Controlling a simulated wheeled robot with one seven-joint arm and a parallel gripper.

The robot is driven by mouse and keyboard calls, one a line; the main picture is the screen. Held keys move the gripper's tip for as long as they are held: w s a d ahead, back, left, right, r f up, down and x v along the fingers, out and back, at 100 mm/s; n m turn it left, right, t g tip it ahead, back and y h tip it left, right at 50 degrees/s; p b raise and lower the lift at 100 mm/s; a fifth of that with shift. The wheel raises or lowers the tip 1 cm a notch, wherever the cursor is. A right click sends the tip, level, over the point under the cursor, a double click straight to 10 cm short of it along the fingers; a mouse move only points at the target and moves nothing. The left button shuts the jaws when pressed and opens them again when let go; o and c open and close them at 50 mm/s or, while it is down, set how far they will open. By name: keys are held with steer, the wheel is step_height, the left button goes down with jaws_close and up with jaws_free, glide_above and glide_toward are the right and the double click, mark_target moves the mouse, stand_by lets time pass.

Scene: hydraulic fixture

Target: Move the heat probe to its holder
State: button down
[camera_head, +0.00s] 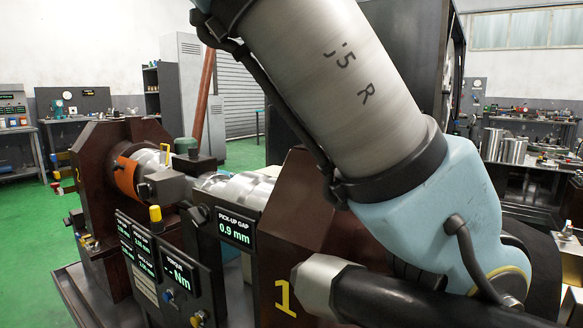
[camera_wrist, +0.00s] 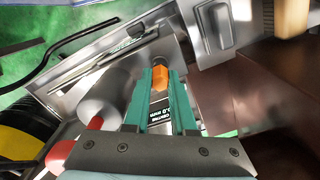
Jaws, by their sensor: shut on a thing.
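In the wrist view, my gripper (camera_wrist: 163,84) has its two teal fingers close together on a small orange-ended thing (camera_wrist: 160,78). The frames do not clearly show whether this is the heat probe. A small dark display reading "CENTRE" and a value in mm (camera_wrist: 158,113) shows between the fingers, nearer the palm. A slim rod-like tool (camera_wrist: 95,66) lies in a grey metal tray (camera_wrist: 172,62) beyond the fingertips, to the left. I cannot pick out the probe's holder. In the head view my gripper is hidden behind my arm and the fixture.
The brown fixture (camera_head: 100,160) carries a metal shaft (camera_head: 240,187) between end blocks, with a "PICK-UP GAP 0.9 mm" display (camera_head: 236,225) and a torque display (camera_head: 178,270). In the wrist view, a grey bracket (camera_wrist: 218,30) stands close right of the fingers, and a rounded grey part (camera_wrist: 103,95) close left.

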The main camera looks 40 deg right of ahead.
steer(key=shift+f, duration=0.1)
stand_by(0.3)
steer(key=c, duration=0.7)
jaws_free()
steer(key=shift+o, duration=0.2)
